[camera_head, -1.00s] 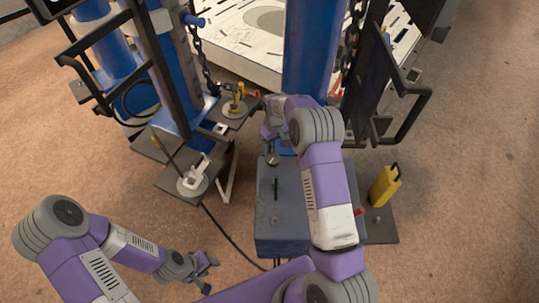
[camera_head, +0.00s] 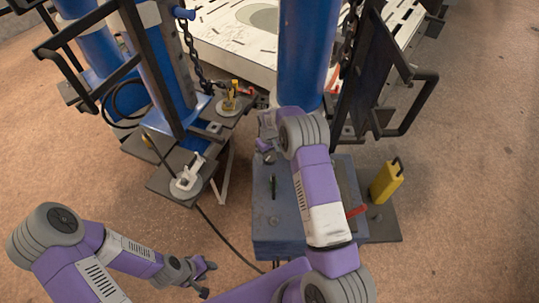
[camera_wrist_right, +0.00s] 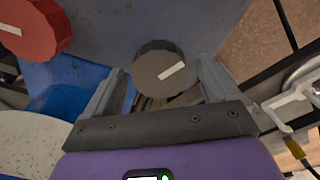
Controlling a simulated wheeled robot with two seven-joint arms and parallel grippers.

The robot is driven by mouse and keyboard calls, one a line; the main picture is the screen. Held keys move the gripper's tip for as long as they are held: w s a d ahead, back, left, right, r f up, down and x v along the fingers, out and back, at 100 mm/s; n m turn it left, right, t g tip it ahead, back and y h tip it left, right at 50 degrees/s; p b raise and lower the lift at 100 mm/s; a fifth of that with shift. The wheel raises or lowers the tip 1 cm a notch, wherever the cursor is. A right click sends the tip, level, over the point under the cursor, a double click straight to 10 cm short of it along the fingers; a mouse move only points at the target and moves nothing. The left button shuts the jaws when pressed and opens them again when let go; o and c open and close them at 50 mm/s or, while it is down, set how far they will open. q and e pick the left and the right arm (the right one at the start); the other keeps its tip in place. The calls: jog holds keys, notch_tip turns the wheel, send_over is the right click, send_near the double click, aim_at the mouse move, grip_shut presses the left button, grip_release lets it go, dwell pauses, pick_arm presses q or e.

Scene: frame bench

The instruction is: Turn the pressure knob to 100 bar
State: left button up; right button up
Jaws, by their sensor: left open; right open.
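A dark round knob (camera_wrist_right: 160,70) with a white pointer line fills the middle of the right wrist view. Its line slants toward the upper right there. My right gripper (camera_wrist_right: 161,82) is open, with one finger on each side of the knob; I cannot tell whether they touch it. In the head view my right gripper (camera_head: 264,137) is at the far end of the blue-grey box (camera_head: 285,228), by a small knob (camera_head: 269,158). No scale numbers are readable. My left gripper (camera_head: 203,274) is open and empty, low over the floor left of the box.
A red knob (camera_wrist_right: 32,28) with a white line sits beside the dark one. A dark upright handle (camera_head: 273,188) and a red lever (camera_head: 357,210) are on the box. A yellow block (camera_head: 386,181) stands at right. White and yellow clamps (camera_head: 188,180) stand on plates at left.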

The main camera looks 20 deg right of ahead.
jog(key=c, duration=1.1)
jog(key=shift+o, duration=0.2)
